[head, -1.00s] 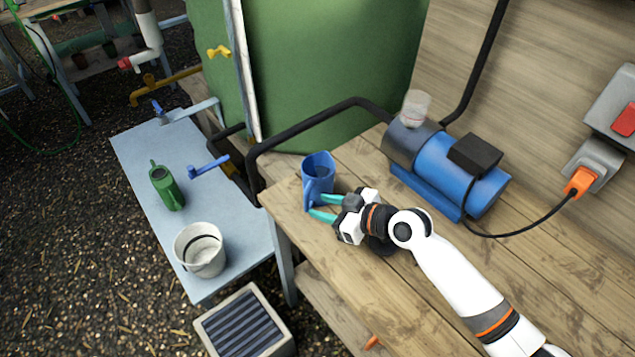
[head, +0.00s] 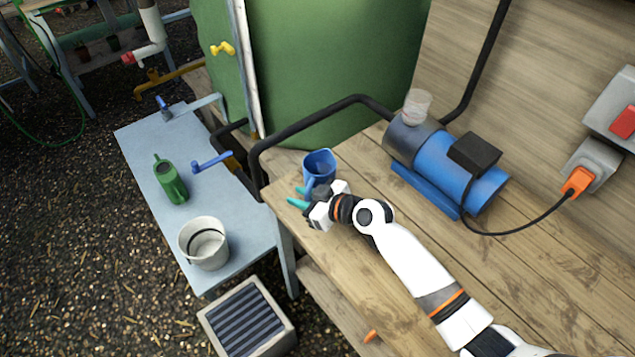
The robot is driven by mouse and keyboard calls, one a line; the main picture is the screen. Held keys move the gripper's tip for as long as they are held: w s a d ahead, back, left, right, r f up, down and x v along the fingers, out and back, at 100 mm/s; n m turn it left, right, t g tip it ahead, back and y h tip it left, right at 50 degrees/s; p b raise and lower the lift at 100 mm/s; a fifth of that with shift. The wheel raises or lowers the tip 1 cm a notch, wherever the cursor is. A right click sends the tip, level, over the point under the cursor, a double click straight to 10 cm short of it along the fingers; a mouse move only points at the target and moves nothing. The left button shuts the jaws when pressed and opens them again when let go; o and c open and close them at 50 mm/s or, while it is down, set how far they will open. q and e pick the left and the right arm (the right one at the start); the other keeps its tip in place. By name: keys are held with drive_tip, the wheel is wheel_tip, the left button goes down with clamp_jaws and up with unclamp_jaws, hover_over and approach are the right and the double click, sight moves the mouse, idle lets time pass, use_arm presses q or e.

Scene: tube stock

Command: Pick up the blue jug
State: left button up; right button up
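The blue jug (head: 321,164) stands upright on the wooden bench, its open top facing up and its handle (head: 308,187) towards my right gripper. My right gripper (head: 299,197) is at the handle side of the jug, low near the bench's left edge. Its two teal fingertips are apart, one on the far side of the handle and one on the near side. The gripper body partly hides the handle's lower end, so contact is unclear. My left gripper is out of view.
A blue pump (head: 440,165) with a black hose stands to the right of the jug, and a green tank (head: 330,70) behind it. A lower grey-blue table (head: 150,140) at left holds a green watering can (head: 170,182) and a white bucket (head: 204,245). The bench front is clear.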

clamp_jaws()
drive_tip(key=shift+r, duration=0.1)
